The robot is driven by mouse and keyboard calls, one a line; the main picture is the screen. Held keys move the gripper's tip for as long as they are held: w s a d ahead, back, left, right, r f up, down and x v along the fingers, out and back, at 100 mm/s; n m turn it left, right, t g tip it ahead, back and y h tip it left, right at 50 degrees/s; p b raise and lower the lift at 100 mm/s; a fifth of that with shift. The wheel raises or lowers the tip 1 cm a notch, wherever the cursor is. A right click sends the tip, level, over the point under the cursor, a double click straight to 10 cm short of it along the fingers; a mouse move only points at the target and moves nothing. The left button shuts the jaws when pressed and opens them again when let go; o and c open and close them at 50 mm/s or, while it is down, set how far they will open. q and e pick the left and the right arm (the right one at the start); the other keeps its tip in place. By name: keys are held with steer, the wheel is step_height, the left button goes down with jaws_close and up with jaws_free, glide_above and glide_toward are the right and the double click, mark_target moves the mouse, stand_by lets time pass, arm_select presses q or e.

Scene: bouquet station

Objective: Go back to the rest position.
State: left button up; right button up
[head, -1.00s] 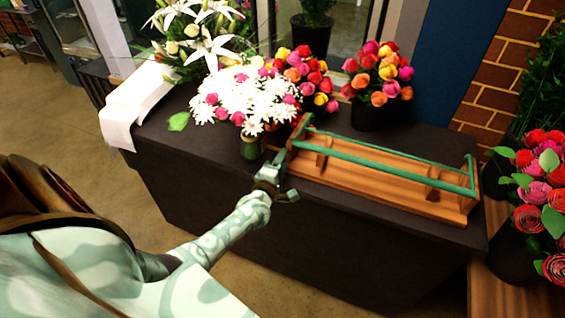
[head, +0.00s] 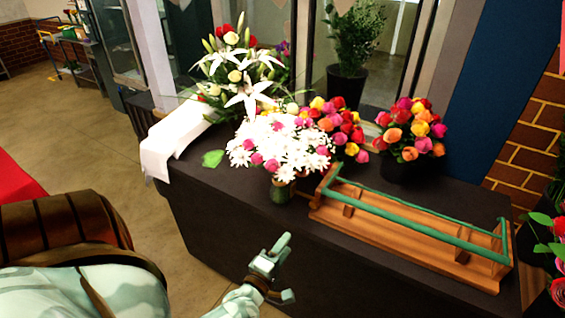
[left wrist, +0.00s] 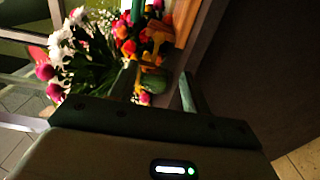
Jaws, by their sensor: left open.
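My left gripper (head: 284,268) is open and empty, in front of the dark table's front edge in the head view. Its fingers also show in the left wrist view (left wrist: 160,88), with flowers beyond them. A bouquet of white daisies and pink buds (head: 282,143) stands in a green vase (head: 282,190) near the front edge of the table, apart from the gripper. A wooden rack with green rails (head: 410,228) stands on the table to the right of the vase. My right gripper is not in view.
The dark table (head: 225,195) holds white lilies (head: 245,75), two bunches of colourful roses (head: 410,130), a white cloth (head: 178,140) and a loose green leaf (head: 212,158). Red flowers (head: 558,290) stand at the right edge. The floor (head: 100,160) left of the table is clear.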

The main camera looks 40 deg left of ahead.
arm_select(q)
steer(key=shift+s, duration=0.2)
stand_by(0.5)
steer(key=s+d+f+m+g+h+b, duration=0.1)
steer(key=s+d+f+m+g, duration=0.15)
steer(key=s+f+m, duration=0.4)
steer(key=s+d+f+m+g+h, duration=0.1)
steer(key=s+f+m+g+h, duration=0.2)
steer(key=f, duration=0.6)
steer(key=s+d+f+m+g+b, duration=0.1)
steer(key=s+d+f+m+g, duration=0.2)
steer(key=f+m, duration=0.45)
steer(key=s+d+f+m+g+b, duration=0.1)
steer(key=s+f+m+g+b, duration=0.1)
steer(key=s+f, duration=0.5)
steer(key=s+d+f+m+g+b, duration=0.1)
steer(key=s+f+m+g, duration=0.4)
steer(key=s, duration=1.1)
step_height(320, 180, down, 3)
steer(key=shift+d+f+m+g+b, duration=0.2)
steer(key=shift+d+m+g+b, duration=0.15)
steer(key=shift+g, duration=0.3)
